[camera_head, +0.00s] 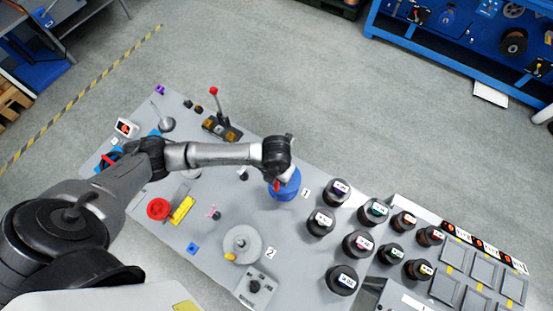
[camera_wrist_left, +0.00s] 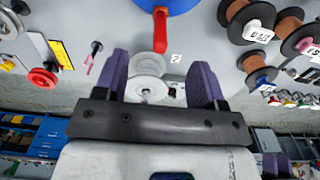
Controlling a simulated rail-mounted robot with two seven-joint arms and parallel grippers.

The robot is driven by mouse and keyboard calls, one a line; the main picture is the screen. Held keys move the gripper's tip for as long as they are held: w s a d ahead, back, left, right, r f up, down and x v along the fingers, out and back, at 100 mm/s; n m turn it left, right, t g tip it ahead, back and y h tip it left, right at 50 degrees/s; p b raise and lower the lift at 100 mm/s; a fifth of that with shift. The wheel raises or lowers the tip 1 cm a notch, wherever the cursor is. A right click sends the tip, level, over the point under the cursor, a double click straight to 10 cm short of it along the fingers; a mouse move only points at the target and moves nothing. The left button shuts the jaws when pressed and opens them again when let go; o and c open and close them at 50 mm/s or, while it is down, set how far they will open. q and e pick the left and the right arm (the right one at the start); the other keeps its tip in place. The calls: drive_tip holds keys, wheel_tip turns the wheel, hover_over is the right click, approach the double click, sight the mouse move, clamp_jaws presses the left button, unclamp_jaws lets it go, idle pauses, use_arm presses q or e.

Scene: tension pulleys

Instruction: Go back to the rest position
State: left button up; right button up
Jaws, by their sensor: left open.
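My left gripper (camera_head: 284,174) is over the blue pulley (camera_head: 287,191), beside the label 1, and its arm comes in from the left. In the left wrist view the purple fingers of the left gripper (camera_wrist_left: 160,66) are spread apart with nothing held between them. The blue pulley (camera_wrist_left: 183,5) with a red handle shows at the top edge there, beyond the fingertips. The light grey pulley (camera_head: 242,246) by label 2 shows between the fingers in the left wrist view (camera_wrist_left: 147,88).
Several dark spools (camera_head: 358,243) with labels stand to the right on the grey table (camera_head: 205,232). A red knob (camera_head: 158,208), a yellow label (camera_head: 182,210) and a red-tipped lever (camera_head: 218,105) are to the left. Open floor (camera_head: 270,60) lies behind the table.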

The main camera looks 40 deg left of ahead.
use_arm(q)
drive_tip(key=shift+r, duration=0.5)
idle(0.3)
